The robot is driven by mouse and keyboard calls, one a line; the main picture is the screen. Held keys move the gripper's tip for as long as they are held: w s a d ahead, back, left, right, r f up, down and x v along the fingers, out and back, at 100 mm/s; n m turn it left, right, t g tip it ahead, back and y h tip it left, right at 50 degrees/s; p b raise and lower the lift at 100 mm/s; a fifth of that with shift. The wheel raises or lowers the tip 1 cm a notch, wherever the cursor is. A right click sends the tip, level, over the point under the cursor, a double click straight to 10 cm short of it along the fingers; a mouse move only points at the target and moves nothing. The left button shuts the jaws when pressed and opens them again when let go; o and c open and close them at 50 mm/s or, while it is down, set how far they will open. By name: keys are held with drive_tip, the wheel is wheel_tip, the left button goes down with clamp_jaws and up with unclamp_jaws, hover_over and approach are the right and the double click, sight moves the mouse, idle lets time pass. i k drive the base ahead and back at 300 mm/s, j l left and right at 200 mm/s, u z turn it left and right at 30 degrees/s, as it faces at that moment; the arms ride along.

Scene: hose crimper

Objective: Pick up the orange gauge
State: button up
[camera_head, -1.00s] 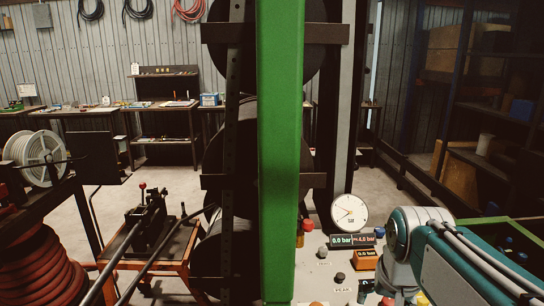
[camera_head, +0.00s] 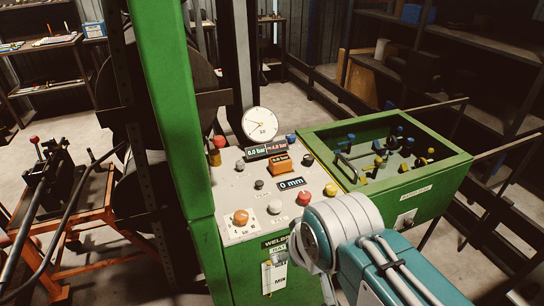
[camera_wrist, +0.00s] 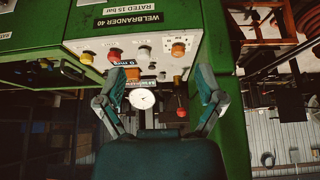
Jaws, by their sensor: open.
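The orange gauge (camera_head: 279,163) is a small boxy block on the grey top of the green machine's control panel (camera_head: 235,180), below a round white dial (camera_head: 262,123) in the head view. The fingers are apart from the panel. In the head view only my arm shows at the lower right, and the fingers are hidden.
Close to the gauge are a black 0 mm display (camera_head: 291,183), a red knob (camera_head: 304,191) and a pressure readout (camera_head: 266,149). A green bin with fittings (camera_head: 440,180) adjoins on the right. A tall green post (camera_head: 172,100) stands on the left.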

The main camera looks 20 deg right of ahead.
sight(279, 164)
drive_tip(key=l+u, duration=0.15)
drive_tip(key=l, duration=0.2)
drive_tip(key=k+l+u, duration=0.1)
drive_tip(key=l, duration=0.25)
drive_tip(key=k+l+u, duration=0.15)
drive_tip(key=l, duration=0.2)
drive_tip(key=i+l+u, duration=0.2)
drive_tip(key=i+l, duration=0.2)
drive_tip(key=i+l+u, duration=0.2)
drive_tip(key=i+l, duration=0.15)
drive_tip(key=l, duration=0.25)
